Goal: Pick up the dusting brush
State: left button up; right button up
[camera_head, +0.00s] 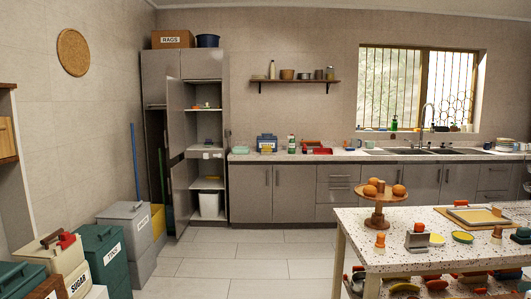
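I cannot single out the dusting brush with certainty at this size. Small red and dark items (317,147) lie on the back counter (350,155), too small to name. A small orange-topped item (380,241) stands on the speckled table (350,222) at the right, and I cannot tell whether it is a brush. A tall grey cupboard (158,75) stands open at the back left with small items on its shelves. Neither of my grippers is in view.
Lidded bins, including a grey one (124,232) and a green one (100,258), line the left side. A wooden stand (376,217) with orange round things is on the speckled table. The tiled floor (235,265) is clear in the middle.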

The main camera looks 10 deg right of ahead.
aim_at(267, 149)
jog(key=i+l+z, duration=0.2)
jog(key=i, duration=0.35)
jog(key=i+z, duration=0.25)
jog(key=i, duration=2.3)
jog(key=i+j, duration=0.1)
jog(key=i, duration=2.5)
